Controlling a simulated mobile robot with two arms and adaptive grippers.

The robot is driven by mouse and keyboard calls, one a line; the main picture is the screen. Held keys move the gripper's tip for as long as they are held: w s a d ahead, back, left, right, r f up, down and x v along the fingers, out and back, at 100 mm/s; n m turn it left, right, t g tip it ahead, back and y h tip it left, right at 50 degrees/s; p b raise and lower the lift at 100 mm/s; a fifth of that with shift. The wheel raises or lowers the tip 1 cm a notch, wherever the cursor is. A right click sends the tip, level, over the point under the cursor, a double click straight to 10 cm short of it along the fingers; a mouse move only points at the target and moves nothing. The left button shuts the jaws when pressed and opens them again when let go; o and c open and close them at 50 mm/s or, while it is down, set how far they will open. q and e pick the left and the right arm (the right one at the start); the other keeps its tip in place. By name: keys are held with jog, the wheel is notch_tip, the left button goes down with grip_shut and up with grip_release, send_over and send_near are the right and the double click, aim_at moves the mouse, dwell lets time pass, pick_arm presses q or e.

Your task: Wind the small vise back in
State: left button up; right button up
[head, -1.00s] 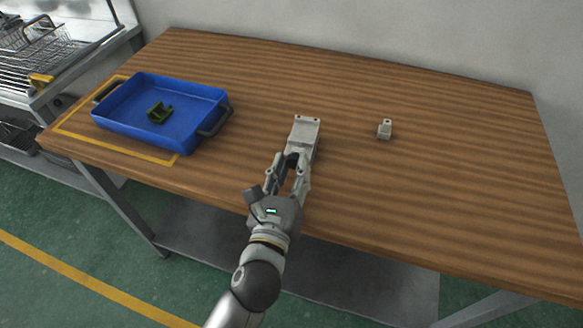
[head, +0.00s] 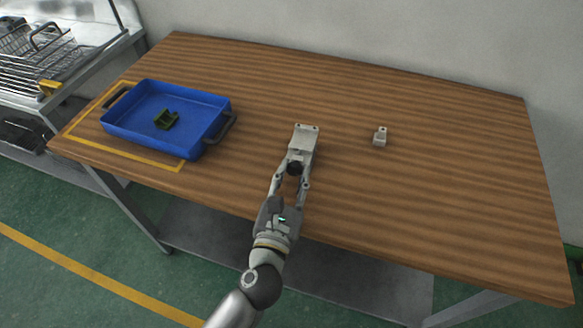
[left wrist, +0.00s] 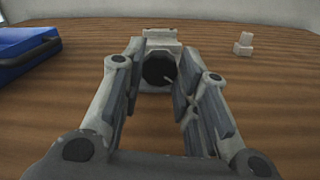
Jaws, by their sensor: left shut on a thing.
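The small grey vise (head: 305,135) stands on the wooden table, near the middle of its front half. A round black knob (head: 295,168) is on its near end; it also shows in the left wrist view (left wrist: 158,70), with the grey vise body (left wrist: 161,36) behind it. My left gripper (head: 297,173) reaches in from the front edge, with one finger on each side of the knob, and is shut on it. The fingertips partly cover the knob's sides. How far apart the vise jaws stand is not clear. My right gripper is in neither view.
A blue tray (head: 218,104) with a dark green part (head: 166,119) in it sits at the left inside a yellow outline. A small light grey block (head: 380,137) stands to the right of the vise. The table's right side is clear.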

pick_arm(q)
jog(key=m+p, duration=0.1)
jog(key=m, duration=0.1)
jog(key=m+p, duration=0.1)
jog(key=p, duration=0.1)
jog(key=shift+r+m, duration=0.2)
jog(key=shift+m, duration=0.2)
jog(key=m+p, duration=0.3)
jog(key=shift+m, duration=0.3)
jog(key=m+p, duration=0.2)
jog(key=shift+d+f+m, duration=0.1)
jog(key=shift+m, duration=0.3)
jog(key=m+p, duration=0.2)
jog(key=m, duration=0.2)
jog(key=shift+p, duration=0.4)
jog(key=m+p, duration=0.3)
jog(key=m, duration=0.3)
jog(key=shift+f+m, duration=0.15)
jog(key=shift+m, duration=0.25)
jog(key=m+p, duration=0.1)
jog(key=m, duration=0.2)
jog(key=shift+f+p, duration=0.1)
jog(key=shift+p, duration=0.2)
jog(key=shift+m+p, duration=0.35)
jog(key=shift+m, duration=1.05)
jog(key=shift+f+m, duration=0.1)
jog(key=shift+m, duration=0.2)
